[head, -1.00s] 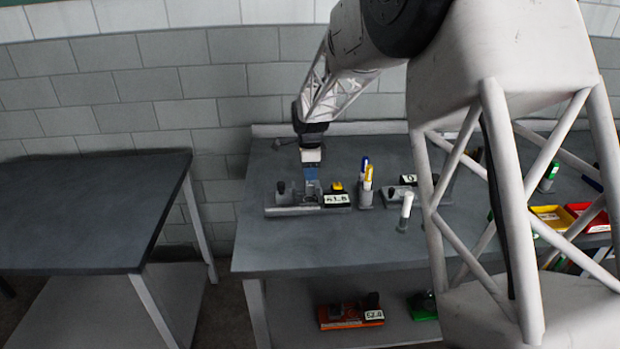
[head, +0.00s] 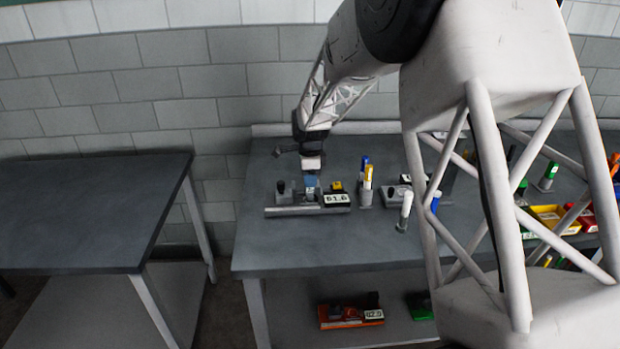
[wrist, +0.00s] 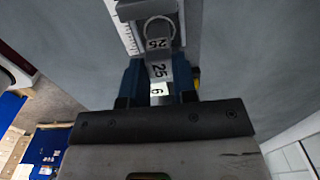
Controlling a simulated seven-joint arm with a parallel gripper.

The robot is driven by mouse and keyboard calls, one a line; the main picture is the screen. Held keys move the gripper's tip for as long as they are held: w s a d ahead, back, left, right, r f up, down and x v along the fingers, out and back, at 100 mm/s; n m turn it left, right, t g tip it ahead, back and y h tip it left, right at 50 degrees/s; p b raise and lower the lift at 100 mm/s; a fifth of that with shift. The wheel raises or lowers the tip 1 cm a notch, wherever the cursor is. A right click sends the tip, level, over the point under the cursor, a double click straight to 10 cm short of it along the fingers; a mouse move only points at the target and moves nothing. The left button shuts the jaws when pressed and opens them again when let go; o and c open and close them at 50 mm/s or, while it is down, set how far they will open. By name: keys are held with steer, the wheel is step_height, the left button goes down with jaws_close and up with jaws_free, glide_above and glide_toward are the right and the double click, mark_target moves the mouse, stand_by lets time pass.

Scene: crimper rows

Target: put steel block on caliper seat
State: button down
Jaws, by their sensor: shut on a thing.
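My gripper (head: 310,184) is over the caliper stand on the bench, its blue fingers pointing down. In the wrist view the fingers (wrist: 160,82) are shut on the steel block (wrist: 158,70), a grey piece marked 25. The caliper (head: 284,211) is a grey stand with a long rail and a black display box (head: 337,200). The wrist view shows its ruler scale (wrist: 123,26) and a round ring-like part (wrist: 160,28) just beyond the block. I cannot tell whether the block touches the seat; the fingers hide its underside.
Marker pens (head: 367,178) stand in a holder right of the caliper, with a white pen (head: 405,211) nearer. Coloured bins (head: 546,214) are further right. An orange device (head: 350,316) lies on the lower shelf. Another table (head: 80,215) stands left, across a gap, its top bare.

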steer(key=shift+f, duration=0.65)
steer(key=c, duration=1.1)
jaws_free()
steer(key=shift+s+f, duration=0.1)
steer(key=shift+f, duration=0.05)
steer(key=shift+o, duration=1)
steer(key=shift+f, duration=0.1)
steer(key=shift+s+f, duration=0.1)
steer(key=shift+s, duration=0.05)
step_height(320, 180, up, 14)
steer(key=shift+w, duration=0.25)
